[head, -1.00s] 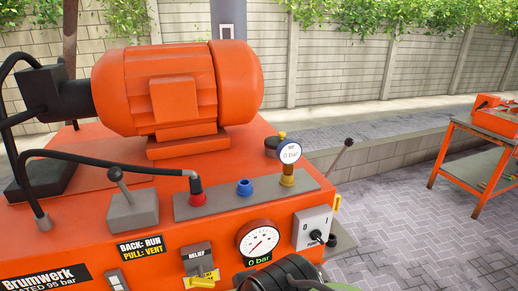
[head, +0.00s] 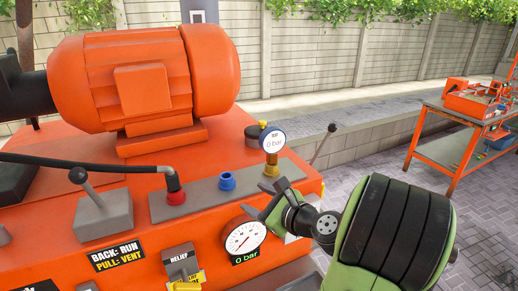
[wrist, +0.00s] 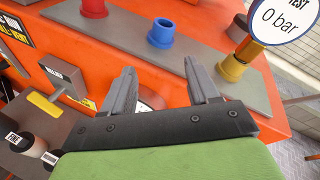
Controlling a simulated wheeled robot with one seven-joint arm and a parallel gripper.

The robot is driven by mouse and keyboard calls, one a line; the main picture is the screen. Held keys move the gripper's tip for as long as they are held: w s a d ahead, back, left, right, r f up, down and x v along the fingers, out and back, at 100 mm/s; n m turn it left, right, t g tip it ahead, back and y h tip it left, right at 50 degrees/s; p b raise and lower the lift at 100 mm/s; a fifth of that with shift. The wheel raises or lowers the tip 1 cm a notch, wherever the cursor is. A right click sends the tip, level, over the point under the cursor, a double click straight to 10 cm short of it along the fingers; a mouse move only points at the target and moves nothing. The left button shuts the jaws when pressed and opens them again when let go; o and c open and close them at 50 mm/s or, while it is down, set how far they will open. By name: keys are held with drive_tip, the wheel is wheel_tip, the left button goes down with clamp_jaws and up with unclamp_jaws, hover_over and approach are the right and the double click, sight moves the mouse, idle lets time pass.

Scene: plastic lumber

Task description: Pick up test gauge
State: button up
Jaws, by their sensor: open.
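The test gauge (head: 272,140) is a round white disc with a dark rim reading 0 bar. It stands upright on a brass-yellow fitting on the grey strip of the orange machine. In the wrist view the test gauge (wrist: 287,17) is at the upper right, cut off by the frame edge. My gripper (head: 266,197) is open and empty, just below the gauge in the head view, in front of the machine's edge. In the wrist view my gripper's fingers (wrist: 158,67) point at the grey strip, left of the gauge and apart from it.
A blue port (head: 227,181) and a red coupling (head: 175,190) with a black hose share the strip (head: 203,192). A dial gauge (head: 245,238) is on the front panel, partly behind my gripper. A lever (head: 322,145) rises right of the gauge. An orange cart (head: 470,115) stands far right.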

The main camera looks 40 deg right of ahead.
sight(274, 157)
drive_tip(key=s+d+r+m+t+h, duration=0.25)
drive_tip(key=s+d+m+h, duration=0.3)
drive_tip(key=d+m, duration=0.3)
drive_tip(key=shift+g+y, duration=0.25)
drive_tip(key=x, duration=0.5)
drive_tip(key=p+x, duration=0.1)
drive_tip(key=x, duration=0.4)
drive_tip(key=p+x, duration=0.1)
drive_tip(key=x, duration=0.5)
drive_tip(key=shift+s+d+f, duration=0.1)
drive_tip(key=shift+s+d, duration=0.05)
drive_tip(key=shift+d, duration=0.1)
drive_tip(key=shift+s+a, duration=0.1)
drive_tip(key=shift+s, duration=0.05)
drive_tip(key=shift+c, duration=0.6)
clamp_jaws()
